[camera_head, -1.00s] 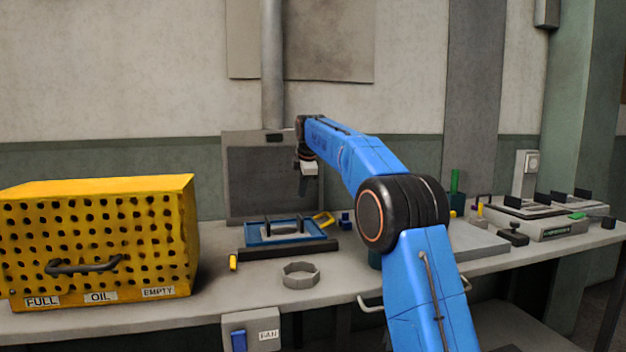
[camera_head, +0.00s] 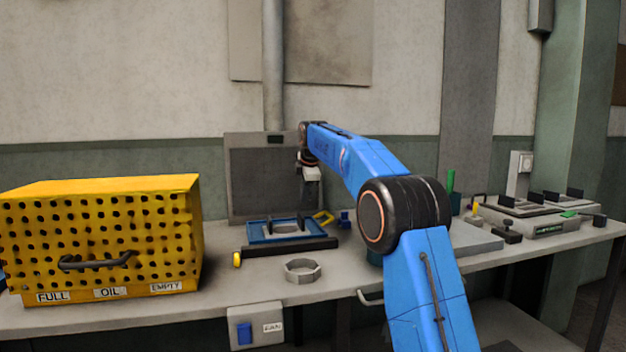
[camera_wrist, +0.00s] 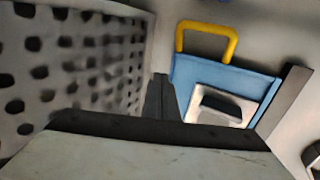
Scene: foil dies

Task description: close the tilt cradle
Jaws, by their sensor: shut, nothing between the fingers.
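The tilt cradle appears to be the blue tray (camera_head: 257,238) on the bench, with a yellow loop handle (camera_head: 322,217) at its back right. A pale plate with a dark grip lies in it. In the wrist view the blue tray (camera_wrist: 200,75), yellow handle (camera_wrist: 207,38), pale plate (camera_wrist: 202,101) and dark grip (camera_wrist: 221,108) show right of the fingers. My gripper (camera_head: 310,204) points down above the cradle's back right part, near the yellow handle. Its fingers (camera_wrist: 160,90) are together and empty. Contact with the cradle cannot be told.
A dark bar (camera_head: 292,247) runs along the cradle's front. A grey panel (camera_head: 262,185) stands right behind, perforated in the wrist view (camera_wrist: 85,60). A grey ring (camera_head: 302,270) lies in front. A yellow perforated box (camera_head: 100,235) stands left. Bench between box and cradle is mostly clear.

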